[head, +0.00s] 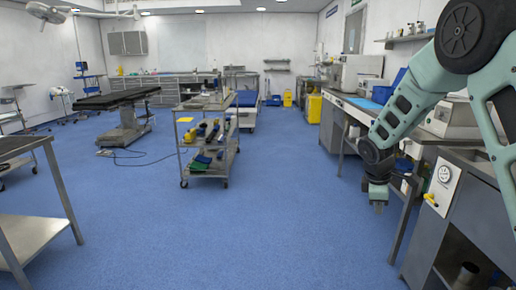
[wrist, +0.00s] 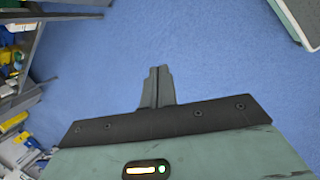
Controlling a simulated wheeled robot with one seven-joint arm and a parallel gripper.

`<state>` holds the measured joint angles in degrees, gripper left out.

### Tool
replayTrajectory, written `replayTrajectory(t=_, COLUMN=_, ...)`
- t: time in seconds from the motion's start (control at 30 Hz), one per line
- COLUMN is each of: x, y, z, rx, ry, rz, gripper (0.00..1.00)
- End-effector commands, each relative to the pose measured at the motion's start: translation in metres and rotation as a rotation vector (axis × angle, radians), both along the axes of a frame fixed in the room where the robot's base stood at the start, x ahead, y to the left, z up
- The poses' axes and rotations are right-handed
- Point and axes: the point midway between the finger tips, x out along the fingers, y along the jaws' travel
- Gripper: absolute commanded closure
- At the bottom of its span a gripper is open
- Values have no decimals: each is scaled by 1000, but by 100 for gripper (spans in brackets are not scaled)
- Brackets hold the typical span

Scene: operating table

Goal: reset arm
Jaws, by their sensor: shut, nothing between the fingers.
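My arm, pale green with dark joints, hangs down at the right of the head view. My gripper (head: 379,207) points down over the blue floor, left of the right-hand workbench. In the wrist view my gripper (wrist: 161,68) shows its two dark fingers pressed together, with nothing held. Only blue floor (wrist: 210,60) lies beyond the fingertips.
A steel workbench (head: 487,168) with equipment runs along the right, close to my arm. A wheeled trolley (head: 183,113) stands mid-room and a black operating table (head: 118,98) is behind it. A steel table (head: 35,236) is at left front. The middle floor is clear.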

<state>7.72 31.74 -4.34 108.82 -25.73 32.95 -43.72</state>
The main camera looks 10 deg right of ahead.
Motion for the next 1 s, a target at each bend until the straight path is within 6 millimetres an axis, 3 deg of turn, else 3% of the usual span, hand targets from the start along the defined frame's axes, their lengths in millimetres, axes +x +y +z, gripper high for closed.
replayTrajectory(t=0.03, x=-6, y=38, z=17, rx=42, ry=-18, rz=-7, gripper=100)
replayTrajectory(t=0.1, x=-20, y=85, z=31, rx=98, ry=-33, rz=-31, gripper=100)
replayTrajectory(t=0.27, x=-70, y=186, z=64, rx=218, ry=-39, rz=-84, gripper=100)
replayTrajectory(t=0.4, x=-136, y=260, z=91, rx=300, ry=-17, rz=-129, gripper=100)
replayTrajectory(t=0.5, x=-191, y=299, z=107, rx=339, ry=8, rz=-163, gripper=100)
replayTrajectory(t=0.6, x=-244, y=322, z=117, rx=360, ry=32, rz=-198, gripper=100)
replayTrajectory(t=0.73, x=-295, y=334, z=123, rx=368, ry=54, rz=-236, gripper=100)
replayTrajectory(t=0.87, x=-318, y=336, z=124, rx=367, ry=63, rz=-257, gripper=100)
replayTrajectory(t=1.0, x=-320, y=336, z=124, rx=367, ry=64, rz=-260, gripper=100)
